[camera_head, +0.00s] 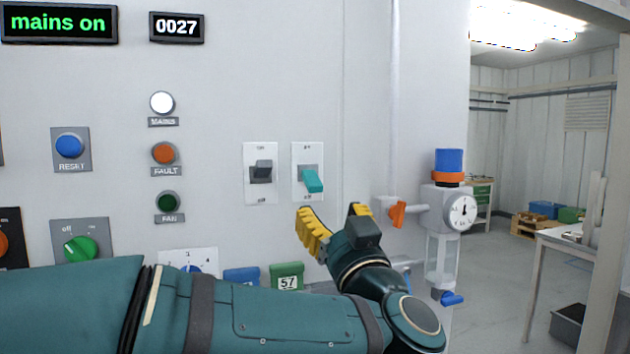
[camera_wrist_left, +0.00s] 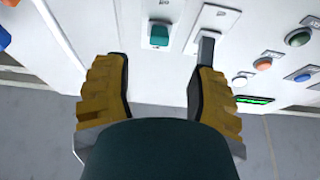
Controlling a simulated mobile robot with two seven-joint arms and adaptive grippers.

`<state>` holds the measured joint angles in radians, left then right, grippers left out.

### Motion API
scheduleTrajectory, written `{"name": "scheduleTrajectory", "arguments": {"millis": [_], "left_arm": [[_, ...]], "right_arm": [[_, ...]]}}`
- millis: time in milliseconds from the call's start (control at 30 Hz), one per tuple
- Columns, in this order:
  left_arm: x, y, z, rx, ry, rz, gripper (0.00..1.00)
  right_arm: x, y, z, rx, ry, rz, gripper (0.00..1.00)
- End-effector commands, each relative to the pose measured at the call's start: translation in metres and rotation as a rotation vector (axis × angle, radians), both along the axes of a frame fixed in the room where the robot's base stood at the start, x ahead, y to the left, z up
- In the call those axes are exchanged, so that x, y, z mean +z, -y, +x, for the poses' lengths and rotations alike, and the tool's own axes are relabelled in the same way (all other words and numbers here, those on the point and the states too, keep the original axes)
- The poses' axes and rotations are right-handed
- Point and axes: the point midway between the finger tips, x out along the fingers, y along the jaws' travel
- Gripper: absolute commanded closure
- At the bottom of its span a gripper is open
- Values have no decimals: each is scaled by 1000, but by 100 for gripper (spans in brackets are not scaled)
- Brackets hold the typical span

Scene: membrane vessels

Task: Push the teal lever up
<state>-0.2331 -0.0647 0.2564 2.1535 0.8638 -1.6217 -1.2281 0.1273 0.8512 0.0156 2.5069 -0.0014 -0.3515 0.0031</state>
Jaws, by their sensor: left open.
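The teal lever (camera_head: 312,180) sits on a white switch plate on the wall panel, tilted downward in the head view. It also shows in the left wrist view (camera_wrist_left: 159,34), ahead of the space between my fingers. My left gripper (camera_head: 334,218) is open, just below the teal lever's plate and apart from it. Its two yellow-padded fingers show in the left wrist view (camera_wrist_left: 160,85) with nothing between them. My right gripper is not in view.
A grey lever (camera_head: 262,170) stands on a similar plate just left of the teal one. An orange valve handle (camera_head: 397,214) and a gauge (camera_head: 461,212) are to the right. The wall above the levers is clear.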

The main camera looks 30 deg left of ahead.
Motion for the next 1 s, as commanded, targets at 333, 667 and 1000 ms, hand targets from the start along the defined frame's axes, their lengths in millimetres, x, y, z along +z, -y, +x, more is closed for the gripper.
{"name": "scheduleTrajectory", "arguments": {"millis": [333, 667, 1000], "left_arm": [[27, -49, 42, 1, 2, 0, 43], [41, -75, 64, -2, 1, 1, 43], [42, -77, 67, -3, 0, 1, 43]], "right_arm": [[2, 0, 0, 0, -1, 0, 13], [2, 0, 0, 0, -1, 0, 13], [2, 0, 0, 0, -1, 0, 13]]}}
